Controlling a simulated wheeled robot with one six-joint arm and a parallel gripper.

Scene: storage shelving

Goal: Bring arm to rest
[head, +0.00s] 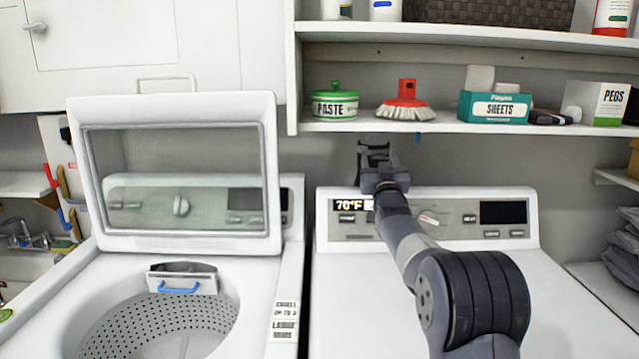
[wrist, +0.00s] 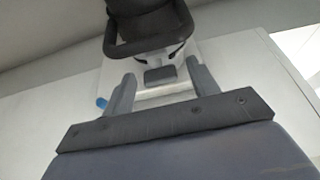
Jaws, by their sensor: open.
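My arm reaches forward over the right-hand white machine (head: 590,310). My gripper (head: 373,150) is raised in front of the wall, just above that machine's control panel (head: 460,218) and below the shelf edge. In the wrist view my gripper (wrist: 160,82) shows two grey fingers spread apart. I see nothing held between them. A dark rounded shape fills the top of the wrist view, and I cannot tell what it is.
The shelf (head: 345,127) holds a green paste tub (head: 334,104), a red brush (head: 406,101), a teal sheets box (head: 494,107) and a pegs box (head: 602,103). At left, the washer's lid (head: 180,243) stands open over its drum (head: 165,325). The right machine's top is clear beneath my arm.

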